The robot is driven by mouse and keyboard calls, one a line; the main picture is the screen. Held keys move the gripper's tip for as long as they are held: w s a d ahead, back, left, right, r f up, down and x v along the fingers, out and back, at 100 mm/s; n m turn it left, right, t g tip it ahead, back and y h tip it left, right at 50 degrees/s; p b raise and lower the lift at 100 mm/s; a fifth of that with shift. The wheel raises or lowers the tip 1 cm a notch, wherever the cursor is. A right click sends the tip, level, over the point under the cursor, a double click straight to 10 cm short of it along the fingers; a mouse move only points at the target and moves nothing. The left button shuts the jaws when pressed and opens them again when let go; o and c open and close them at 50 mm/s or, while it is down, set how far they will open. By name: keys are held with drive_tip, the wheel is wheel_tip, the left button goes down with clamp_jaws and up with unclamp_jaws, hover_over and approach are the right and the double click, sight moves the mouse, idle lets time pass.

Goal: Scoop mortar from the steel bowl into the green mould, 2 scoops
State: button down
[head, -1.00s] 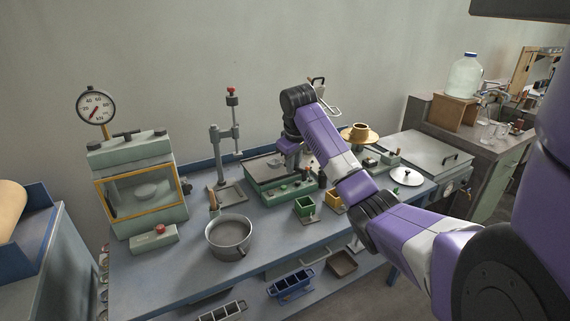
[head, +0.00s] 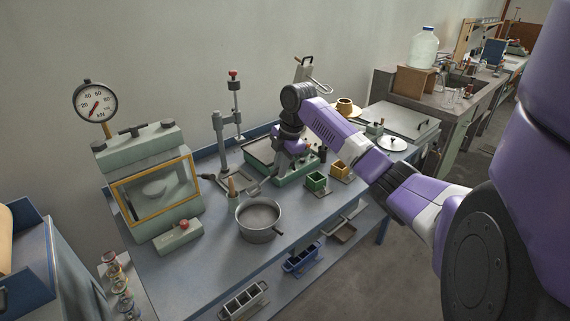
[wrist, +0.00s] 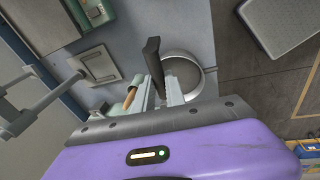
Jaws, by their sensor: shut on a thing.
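The steel bowl (head: 259,232) stands on the blue bench, with grey material, seemingly mortar, inside. The green mould (head: 316,183) stands to its right, open at the top; I cannot tell what is in it. My gripper (head: 279,165) is above the bench, behind and right of the bowl and left of the green mould. In the wrist view my gripper (wrist: 160,95) is shut on a dark handle (wrist: 152,58), apparently a scoop's; its working end is not clear. The bowl's rim (wrist: 203,84) shows behind the fingers there.
A wooden-handled tool (head: 232,187) is beside the bowl. A yellow mould (head: 340,171) stands right of the green one. The press with its gauge (head: 95,102) is at left, and a metal stand (head: 220,145) behind.

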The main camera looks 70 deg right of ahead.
sight(270, 177)
drive_tip(key=shift+n, duration=0.5)
drive_tip(key=shift+w+a+f, duration=0.1)
drive_tip(key=shift+w+f, duration=0.05)
drive_tip(key=a+f+g+h+b, duration=0.1)
drive_tip(key=w+f+g+h+b, duration=0.1)
drive_tip(key=b, duration=0.1)
drive_tip(key=w+a+g+h+b, duration=0.1)
drive_tip(key=h+b, duration=0.1)
drive_tip(key=shift+a+f+n, duration=0.3)
drive_tip(key=shift+a+f, duration=0.05)
drive_tip(key=shift+f, duration=0.05)
drive_tip(key=shift+s+f, duration=0.1)
drive_tip(key=shift+f, duration=0.3)
drive_tip(key=shift+h, duration=0.4)
drive_tip(key=shift+a+f+b, duration=0.15)
drive_tip(key=shift+f+b, duration=0.75)
drive_tip(key=shift+f, duration=1.45)
drive_tip(key=shift+w, duration=0.2)
